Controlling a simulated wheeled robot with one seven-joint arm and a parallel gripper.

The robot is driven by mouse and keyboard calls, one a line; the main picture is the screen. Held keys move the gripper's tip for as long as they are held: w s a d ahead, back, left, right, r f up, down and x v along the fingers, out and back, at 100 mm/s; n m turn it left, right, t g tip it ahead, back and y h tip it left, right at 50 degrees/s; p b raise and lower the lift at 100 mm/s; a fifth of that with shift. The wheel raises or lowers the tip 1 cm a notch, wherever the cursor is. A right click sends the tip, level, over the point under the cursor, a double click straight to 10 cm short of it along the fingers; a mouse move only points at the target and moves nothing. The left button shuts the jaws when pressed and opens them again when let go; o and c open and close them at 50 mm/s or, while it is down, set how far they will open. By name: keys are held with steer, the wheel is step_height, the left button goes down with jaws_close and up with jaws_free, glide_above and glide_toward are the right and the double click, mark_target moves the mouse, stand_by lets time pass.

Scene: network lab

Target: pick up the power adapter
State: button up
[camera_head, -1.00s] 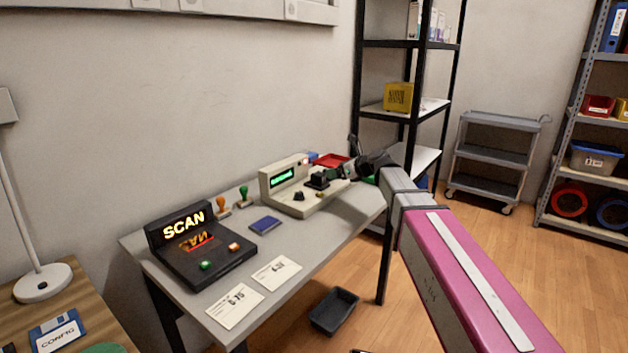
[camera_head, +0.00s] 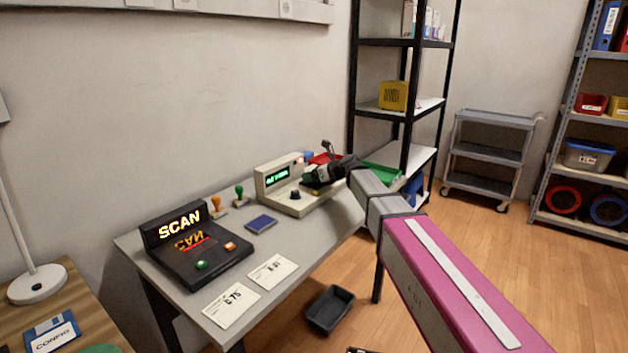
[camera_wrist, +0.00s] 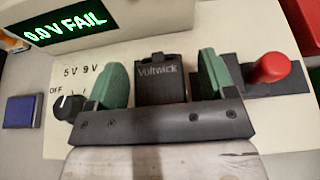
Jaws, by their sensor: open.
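The power adapter (camera_wrist: 161,80) is a small black block marked "Voltwick". It sits on the cream tester (camera_head: 283,203), whose green display (camera_wrist: 68,28) reads "0.0 V FAIL". In the wrist view my gripper (camera_wrist: 160,82) is open, with one green finger on each side of the adapter. Gaps show between the adapter and both fingers. The adapter's lower edge is hidden behind my gripper's dark bar. In the head view my gripper (camera_head: 318,176) is over the tester and hides the adapter.
A black dial (camera_wrist: 68,105) is left of my gripper and a red-knobbed lever (camera_wrist: 268,68) close on its right. A green tray (camera_head: 383,174) and a red tray (camera_head: 322,158) lie beyond.

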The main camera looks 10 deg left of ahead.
steer(key=shift+c, duration=0.3)
steer(key=c, duration=1)
steer(key=shift+r, duration=0.1)
